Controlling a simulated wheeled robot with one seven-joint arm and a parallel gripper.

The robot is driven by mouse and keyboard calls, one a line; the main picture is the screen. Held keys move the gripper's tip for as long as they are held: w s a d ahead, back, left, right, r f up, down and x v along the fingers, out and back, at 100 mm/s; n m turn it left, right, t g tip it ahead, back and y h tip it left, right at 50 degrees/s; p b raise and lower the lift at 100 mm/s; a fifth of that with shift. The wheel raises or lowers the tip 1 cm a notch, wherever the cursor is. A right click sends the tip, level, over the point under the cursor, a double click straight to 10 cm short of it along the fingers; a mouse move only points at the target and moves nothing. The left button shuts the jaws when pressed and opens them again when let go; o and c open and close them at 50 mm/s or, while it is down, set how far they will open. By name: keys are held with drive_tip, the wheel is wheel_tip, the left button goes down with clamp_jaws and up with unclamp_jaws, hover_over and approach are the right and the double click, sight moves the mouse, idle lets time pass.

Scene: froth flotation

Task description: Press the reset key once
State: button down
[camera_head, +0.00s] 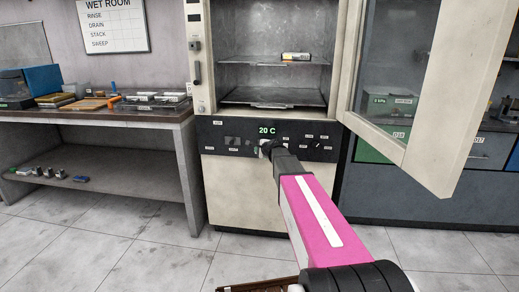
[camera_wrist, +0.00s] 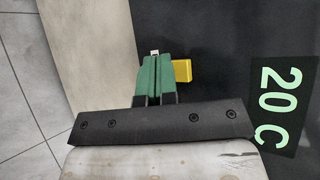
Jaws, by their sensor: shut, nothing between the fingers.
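The cabinet's dark control panel (camera_head: 225,135) shows a green "20 C" readout (camera_head: 267,130), which is large at the right of the wrist view (camera_wrist: 278,108). My gripper (camera_wrist: 154,62) has its green fingers shut together and empty, pointing at the panel. A yellow key (camera_wrist: 182,70) sticks out just right of the fingers in the wrist view. A small pale piece (camera_wrist: 155,52) shows at the fingertips. Whether the fingers touch anything is not clear. The small labels are too blurred to read, so I cannot tell which key is reset. My arm hides part of the panel.
The cabinet door (camera_head: 420,85) stands open at the right, above and beside my arm. Shelves inside the cabinet hold a small item (camera_head: 296,56). A bench (camera_head: 100,118) with trays and boxes stands at the left. The floor (camera_head: 150,250) at the left is clear.

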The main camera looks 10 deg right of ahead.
drive_tip(key=s, duration=0.1)
drive_tip(key=s+a, duration=0.1)
drive_tip(key=s, duration=0.2)
drive_tip(key=shift+s+a, duration=0.3)
drive_tip(key=shift+s, duration=0.1)
idle(0.7)
drive_tip(key=s+f+n+g+h, duration=0.1)
drive_tip(key=s+f+n+g, duration=0.3)
drive_tip(key=s, duration=0.7)
drive_tip(key=s+f+n+g+h, duration=0.2)
drive_tip(key=s+f+n+g, duration=0.2)
drive_tip(key=s+f+n, duration=0.3)
drive_tip(key=s+f+n+g+h, duration=0.1)
drive_tip(key=s+f+n+g, duration=0.3)
drive_tip(key=s, duration=1.3)
drive_tip(key=shift+d+f+n+h, duration=0.4)
drive_tip(key=shift+f+n, duration=0.5)
drive_tip(key=shift+n, duration=0.3)
drive_tip(key=shift+s, duration=0.1)
